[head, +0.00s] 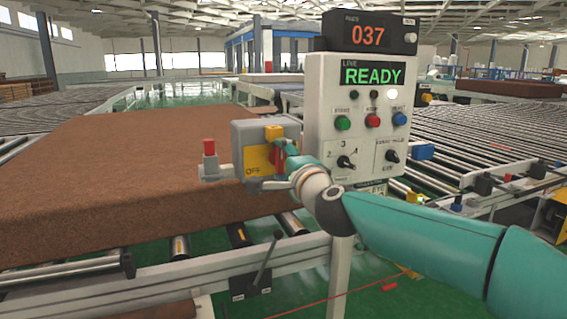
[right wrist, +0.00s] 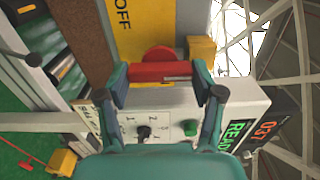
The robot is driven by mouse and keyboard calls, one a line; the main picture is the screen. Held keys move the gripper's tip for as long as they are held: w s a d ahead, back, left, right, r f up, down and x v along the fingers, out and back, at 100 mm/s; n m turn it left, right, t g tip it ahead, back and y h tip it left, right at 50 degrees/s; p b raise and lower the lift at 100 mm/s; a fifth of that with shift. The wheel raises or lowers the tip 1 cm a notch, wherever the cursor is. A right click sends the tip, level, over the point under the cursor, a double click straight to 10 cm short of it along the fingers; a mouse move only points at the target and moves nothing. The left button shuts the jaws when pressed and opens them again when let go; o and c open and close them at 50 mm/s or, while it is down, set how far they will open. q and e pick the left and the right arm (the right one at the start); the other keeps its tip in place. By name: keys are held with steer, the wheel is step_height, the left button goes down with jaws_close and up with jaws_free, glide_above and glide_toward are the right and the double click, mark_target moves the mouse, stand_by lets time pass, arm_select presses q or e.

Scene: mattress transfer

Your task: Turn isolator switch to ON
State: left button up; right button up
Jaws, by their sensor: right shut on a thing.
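The isolator switch is a grey box (head: 239,137) with a yellow plate (head: 256,162), mounted left of the control panel. The plate reads OFF at its lower left. Its red handle (head: 277,159) stands roughly upright in the head view, partly hidden by my gripper. My right gripper (head: 281,161) is shut on the handle. In the right wrist view the red handle (right wrist: 160,71) lies across between the two teal fingers, and the OFF lettering shows beyond it. Any ON lettering is hidden or out of view. My left gripper is not in view.
The control panel (head: 323,122) stands close on the right, with a READY display, buttons and knobs. A counter box (head: 335,39) showing 037 sits on top. A red-topped button (head: 209,147) juts out left. A large brown mattress (head: 120,170) lies on the rollers behind.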

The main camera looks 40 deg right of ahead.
steer(key=shift+f, duration=0.25)
steer(key=o, duration=1.1)
steer(key=shift+d, duration=0.15)
steer(key=shift+o, duration=0.2)
steer(key=shift+r, duration=0.1)
steer(key=shift+s+a+r, duration=0.1)
steer(key=shift+s+a, duration=0.1)
steer(key=shift+s, duration=0.25)
steer(key=v, duration=1.1)
steer(key=shift+d, duration=0.1)
